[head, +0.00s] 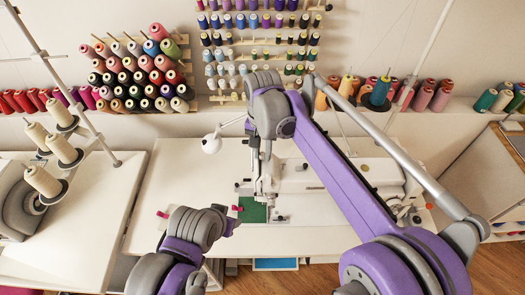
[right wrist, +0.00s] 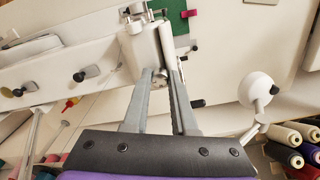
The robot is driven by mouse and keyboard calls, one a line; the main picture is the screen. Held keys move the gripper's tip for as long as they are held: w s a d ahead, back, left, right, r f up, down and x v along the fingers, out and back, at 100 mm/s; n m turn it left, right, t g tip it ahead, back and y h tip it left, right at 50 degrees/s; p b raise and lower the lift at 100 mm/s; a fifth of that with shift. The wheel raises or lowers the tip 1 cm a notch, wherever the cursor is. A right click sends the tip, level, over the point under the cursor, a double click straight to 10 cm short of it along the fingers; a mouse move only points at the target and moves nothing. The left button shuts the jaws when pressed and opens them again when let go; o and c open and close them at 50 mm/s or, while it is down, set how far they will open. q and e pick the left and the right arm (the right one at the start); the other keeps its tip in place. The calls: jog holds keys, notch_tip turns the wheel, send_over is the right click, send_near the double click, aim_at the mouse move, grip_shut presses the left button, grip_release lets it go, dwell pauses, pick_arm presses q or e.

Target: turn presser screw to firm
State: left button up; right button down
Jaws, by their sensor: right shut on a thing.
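The white sewing machine (head: 335,176) stands on the table in the middle of the head view. My right gripper (head: 262,152) reaches down to the top of the machine's head end. In the right wrist view, its two grey fingers (right wrist: 164,74) are shut on the presser screw (right wrist: 160,72), a small metal part at the end of the white machine head (right wrist: 146,45). The fingers hide most of the screw, so how far it is turned cannot be told. My left arm is low in the head view; its fingertips do not show clearly.
A green cloth (head: 252,210) lies under the needle area, with a red clip (head: 237,208) beside it. A white lamp (head: 211,144) stands close left of the machine head. Thread cones (head: 62,150) stand at left. The table left of the machine is mostly clear.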

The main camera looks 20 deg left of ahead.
jog(key=m, duration=0.4)
jog(key=shift+m, duration=0.3)
jog(key=m, duration=0.4)
jog(key=shift+m, duration=0.3)
jog(key=m, duration=0.4)
jog(key=shift+m, duration=2.1)
jog(key=c, duration=0.7)
grip_release()
jog(key=shift+r, duration=0.1)
